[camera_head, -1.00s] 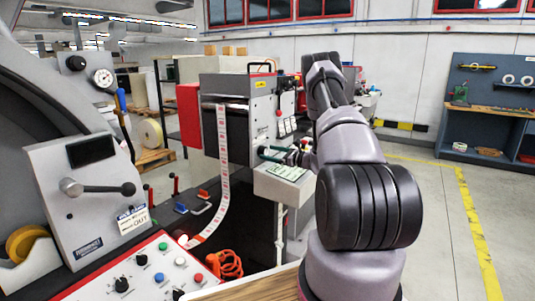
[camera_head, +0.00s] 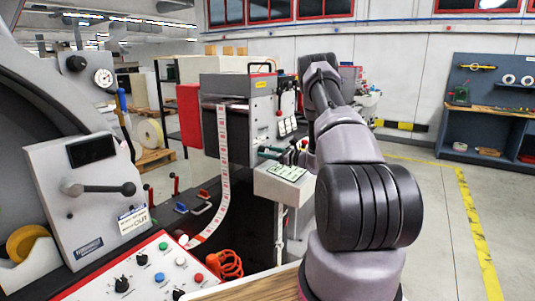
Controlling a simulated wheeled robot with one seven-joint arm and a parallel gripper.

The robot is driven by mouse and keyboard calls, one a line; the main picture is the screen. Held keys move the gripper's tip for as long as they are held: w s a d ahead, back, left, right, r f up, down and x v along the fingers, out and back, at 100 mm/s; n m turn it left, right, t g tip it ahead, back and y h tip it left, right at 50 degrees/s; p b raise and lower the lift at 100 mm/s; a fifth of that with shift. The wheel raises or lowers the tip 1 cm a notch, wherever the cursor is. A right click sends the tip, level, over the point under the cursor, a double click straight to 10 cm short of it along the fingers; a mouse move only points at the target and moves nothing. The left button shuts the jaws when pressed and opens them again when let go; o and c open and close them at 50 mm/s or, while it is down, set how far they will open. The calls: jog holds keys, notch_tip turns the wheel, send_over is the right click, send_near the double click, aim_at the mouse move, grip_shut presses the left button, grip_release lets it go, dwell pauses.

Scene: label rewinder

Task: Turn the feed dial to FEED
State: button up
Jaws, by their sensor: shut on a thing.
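The label machine (camera_head: 209,88) stands in the middle, with a printed label strip (camera_head: 223,150) hanging from it. My gripper (camera_head: 263,152) reaches to the lower part of the machine's front panel, and its green fingers are shut on a small knob there, which I take to be the feed dial. The fingers cover the dial, so its pointer and markings cannot be read. A small label plate (camera_head: 287,172) sits on the ledge just below the gripper.
A sloped control panel (camera_head: 165,266) with knobs and coloured buttons is at the lower left. Above it is a grey lever box (camera_head: 85,225). An orange coiled cable (camera_head: 229,265) lies by the panel. A workbench (camera_head: 487,108) stands far right, beyond open floor.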

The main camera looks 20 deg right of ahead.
jog(key=m, duration=0.4)
jog(key=shift+d, duration=0.1)
jog(key=shift+m, duration=1.6)
jog(key=shift+f+m, duration=0.1)
jog(key=shift+m, duration=0.2)
jog(key=o, duration=1.4)
jog(key=v, duration=1)
jog(key=shift+s+d, duration=0.25)
